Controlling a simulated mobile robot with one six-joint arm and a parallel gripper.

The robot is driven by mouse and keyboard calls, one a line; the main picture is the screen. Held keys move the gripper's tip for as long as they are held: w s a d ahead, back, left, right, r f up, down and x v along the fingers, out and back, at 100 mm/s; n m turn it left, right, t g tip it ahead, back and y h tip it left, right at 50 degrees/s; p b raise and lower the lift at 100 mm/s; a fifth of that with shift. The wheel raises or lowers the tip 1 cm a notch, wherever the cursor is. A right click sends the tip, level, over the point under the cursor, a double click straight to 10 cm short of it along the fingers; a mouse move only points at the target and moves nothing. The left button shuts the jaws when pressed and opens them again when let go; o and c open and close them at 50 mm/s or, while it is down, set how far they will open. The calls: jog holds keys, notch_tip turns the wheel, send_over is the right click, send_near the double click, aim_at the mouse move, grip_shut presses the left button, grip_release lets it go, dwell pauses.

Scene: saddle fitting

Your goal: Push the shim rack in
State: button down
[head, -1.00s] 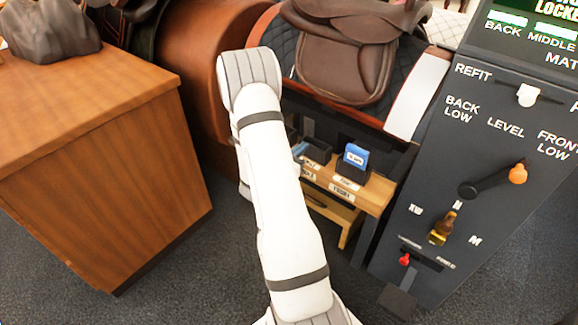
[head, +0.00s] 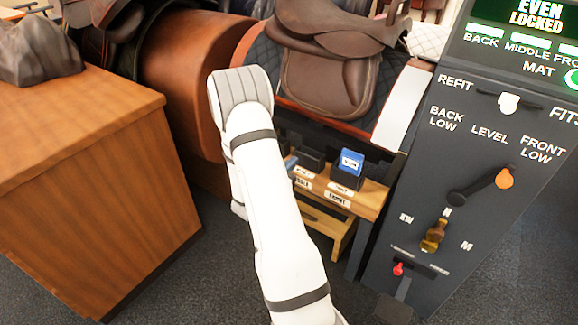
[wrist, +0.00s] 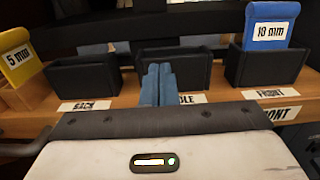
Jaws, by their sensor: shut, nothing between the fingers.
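A yellow 5 mm shim (wrist: 17,57) is at far left. My gripper (wrist: 158,72) is shut and empty in front of the middle slot; whether it touches is unclear.
A dark control panel (head: 470,170) with levers stands right of the rack. A wooden cabinet (head: 90,190) stands at left, with dark carpet (head: 185,275) between. The brown saddle (head: 330,60) sits above the rack.

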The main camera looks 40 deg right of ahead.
jog(key=p+v, duration=0.2)
jog(key=v, duration=0.9)
jog(key=s+a+r+m+g+y+p, duration=0.25)
jog(key=s+r+m+g+p, duration=0.35)
jog(key=r, duration=0.7)
jog(key=s+a+r+m+g+y+p, duration=0.2)
jog(key=s+r+m+g+y+p, duration=0.15)
jog(key=s+r+m+p, duration=0.65)
jog(key=a+r+m+t+y+p, duration=0.2)
jog(key=a+r+y+p, duration=0.3)
jog(key=a+r, duration=0.3)
jog(key=s+a+r+m+t+y+p, duration=0.1)
jog(key=a+r+m+t+y+p, duration=0.2)
jog(key=a+r, duration=0.6)
notch_tip(320, 180, up, 5)
jog(key=t+y+p, duration=0.2)
jog(key=y, duration=0.1)
jog(key=shift+f, duration=0.2)
jog(key=shift+s, duration=0.2)
